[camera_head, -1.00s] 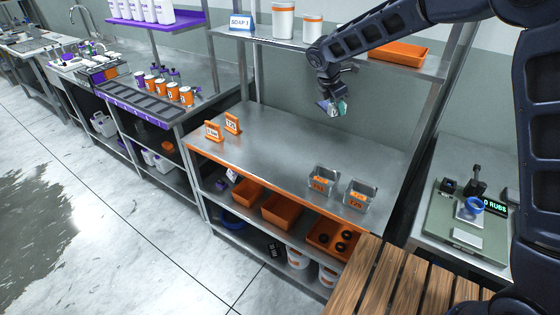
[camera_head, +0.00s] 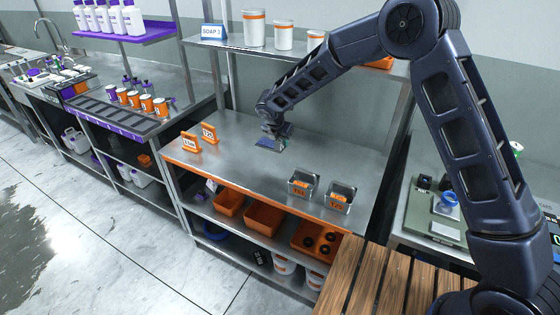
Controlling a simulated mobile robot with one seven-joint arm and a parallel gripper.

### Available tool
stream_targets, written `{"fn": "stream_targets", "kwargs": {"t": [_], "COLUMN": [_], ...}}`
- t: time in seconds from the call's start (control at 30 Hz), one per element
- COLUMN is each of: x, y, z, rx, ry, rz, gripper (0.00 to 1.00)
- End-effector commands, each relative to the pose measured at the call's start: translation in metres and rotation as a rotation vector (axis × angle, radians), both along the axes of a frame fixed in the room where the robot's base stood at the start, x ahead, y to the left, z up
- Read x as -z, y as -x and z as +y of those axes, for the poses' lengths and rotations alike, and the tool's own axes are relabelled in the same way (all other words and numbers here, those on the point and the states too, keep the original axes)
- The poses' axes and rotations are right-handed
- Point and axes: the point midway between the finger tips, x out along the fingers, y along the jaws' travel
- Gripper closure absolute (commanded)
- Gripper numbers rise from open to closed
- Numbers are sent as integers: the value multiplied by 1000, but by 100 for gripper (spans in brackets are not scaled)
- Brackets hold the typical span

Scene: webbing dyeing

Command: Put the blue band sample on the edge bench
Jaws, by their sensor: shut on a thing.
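My gripper (camera_head: 272,137) is shut on a small, flat bluish piece, the blue band sample (camera_head: 268,146). It is held low over the back middle of the steel bench with the orange front edge (camera_head: 235,152), which I take to be the edge bench. I cannot tell whether the sample touches the bench top. The gripper hides part of the sample.
Two orange signs (camera_head: 209,132) stand on the bench's left part. Two small steel bins (camera_head: 303,184) with orange labels sit at its front right. White tubs (camera_head: 254,28) stand on the shelf above. A wooden slatted top (camera_head: 365,280) is at the lower right.

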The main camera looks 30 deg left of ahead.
Motion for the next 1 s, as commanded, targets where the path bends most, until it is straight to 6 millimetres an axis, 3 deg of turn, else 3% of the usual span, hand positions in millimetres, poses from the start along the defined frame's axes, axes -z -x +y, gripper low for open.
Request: {"fn": "stream_targets", "kwargs": {"t": [0.1, 0.3, 0.53, 0.8, 1.0], "x": [27, 53, 65, 98, 100], "y": [0, 0, 0, 0, 0], "z": [0, 0, 0, 0, 0], "rx": [0, 1, 0, 1, 2], "ry": [2, 1, 1, 1, -1], "rz": [0, 0, 0, 0, 0], "gripper": [99, 99, 99, 99, 99]}}
